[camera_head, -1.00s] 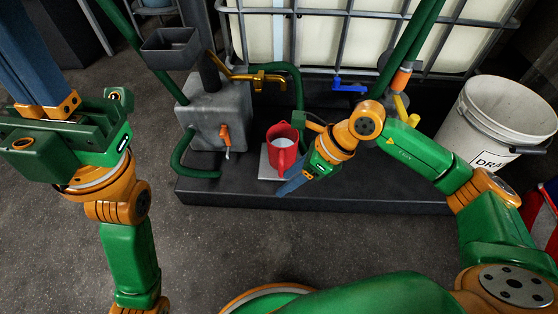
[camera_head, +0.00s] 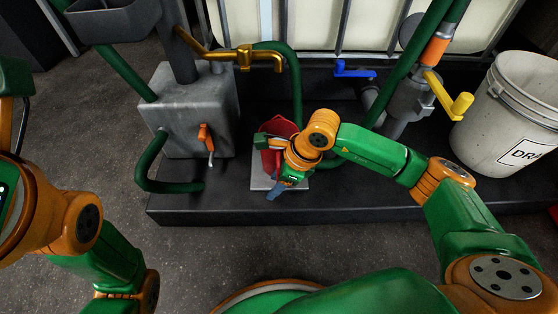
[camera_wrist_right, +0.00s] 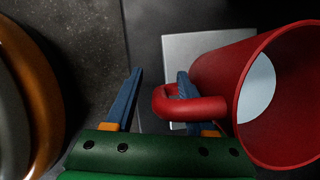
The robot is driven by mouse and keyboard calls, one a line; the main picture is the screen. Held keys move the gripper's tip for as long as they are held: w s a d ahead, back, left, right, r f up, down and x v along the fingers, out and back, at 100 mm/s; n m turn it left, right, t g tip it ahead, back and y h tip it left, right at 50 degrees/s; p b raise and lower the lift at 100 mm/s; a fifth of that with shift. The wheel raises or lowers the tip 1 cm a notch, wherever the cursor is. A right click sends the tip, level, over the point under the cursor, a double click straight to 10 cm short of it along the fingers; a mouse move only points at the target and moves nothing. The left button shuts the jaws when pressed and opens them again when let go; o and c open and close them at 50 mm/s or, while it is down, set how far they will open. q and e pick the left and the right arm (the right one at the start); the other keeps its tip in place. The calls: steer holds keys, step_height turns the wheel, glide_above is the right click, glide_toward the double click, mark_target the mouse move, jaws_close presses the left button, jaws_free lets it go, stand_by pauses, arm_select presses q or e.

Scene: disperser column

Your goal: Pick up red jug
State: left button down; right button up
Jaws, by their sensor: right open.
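The red jug (camera_head: 281,127) stands on a pale square plate (camera_head: 258,184) on the dark platform, mostly hidden behind my right gripper in the head view. In the right wrist view the jug (camera_wrist_right: 230,78) is at the right, with its handle (camera_wrist_right: 190,104) pointing left. My right gripper (camera_head: 272,192) is open at the jug. In the wrist view its two blue fingers (camera_wrist_right: 158,80) are apart. The right finger passes through or behind the handle loop; the left finger is outside it. Whether they touch the handle I cannot tell. My left arm shows at the left edge; its fingers are out of view.
A grey block with an orange lever (camera_head: 206,138) stands left of the jug. A brass tap (camera_head: 246,56) is behind it. Blue (camera_head: 352,71) and yellow (camera_head: 452,99) valve handles and a white bucket (camera_head: 508,115) are to the right. Green hoses run nearby. Floor in front is clear.

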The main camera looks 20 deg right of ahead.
jaws_close()
steer(key=shift+r, duration=0.1)
stand_by(1.3)
